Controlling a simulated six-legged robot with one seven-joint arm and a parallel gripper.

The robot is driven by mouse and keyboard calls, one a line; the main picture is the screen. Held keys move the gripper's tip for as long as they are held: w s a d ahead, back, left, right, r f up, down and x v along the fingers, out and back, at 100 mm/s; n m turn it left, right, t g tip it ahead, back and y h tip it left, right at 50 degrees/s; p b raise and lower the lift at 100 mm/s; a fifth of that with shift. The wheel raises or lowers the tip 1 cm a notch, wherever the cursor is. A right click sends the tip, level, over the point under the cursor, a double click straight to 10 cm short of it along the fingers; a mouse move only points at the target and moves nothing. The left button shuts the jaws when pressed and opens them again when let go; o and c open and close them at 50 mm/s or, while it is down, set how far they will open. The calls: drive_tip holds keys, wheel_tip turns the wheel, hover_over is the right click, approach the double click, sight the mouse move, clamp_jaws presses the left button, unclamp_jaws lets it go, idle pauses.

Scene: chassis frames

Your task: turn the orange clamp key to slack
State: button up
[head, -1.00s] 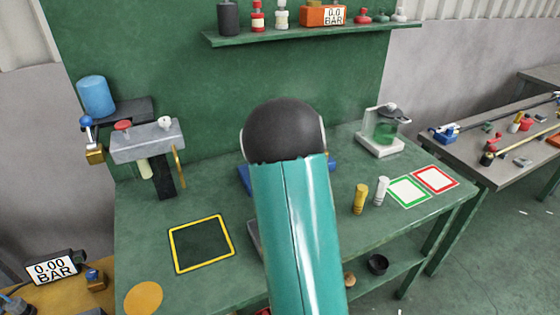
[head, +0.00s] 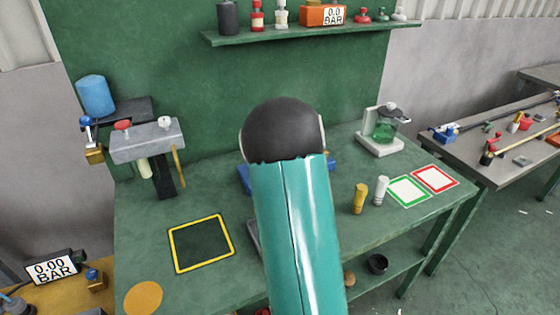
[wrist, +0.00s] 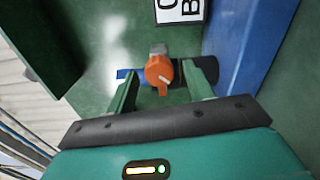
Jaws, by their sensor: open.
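The orange clamp key (wrist: 160,70) shows in the wrist view, a round knob with a pale pointer mark and a narrow tab toward my gripper. It sits on a small grey mount with a blue part to its left. My gripper (wrist: 163,84) is open, its two green fingers on either side of the key. I cannot tell whether the fingers touch it. In the head view my teal arm hides the key and the gripper.
A blue block (wrist: 240,40) stands close on the right in the wrist view, and a display plate (wrist: 180,10) is above the key. In the head view, yellow (head: 360,198) and white (head: 381,190) cylinders stand right of my arm. A yellow-framed square (head: 201,243) lies left.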

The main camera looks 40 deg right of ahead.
drive_tip(key=v, duration=1.3)
drive_tip(key=shift+s, duration=0.3)
drive_tip(key=shift+a+r, duration=0.1)
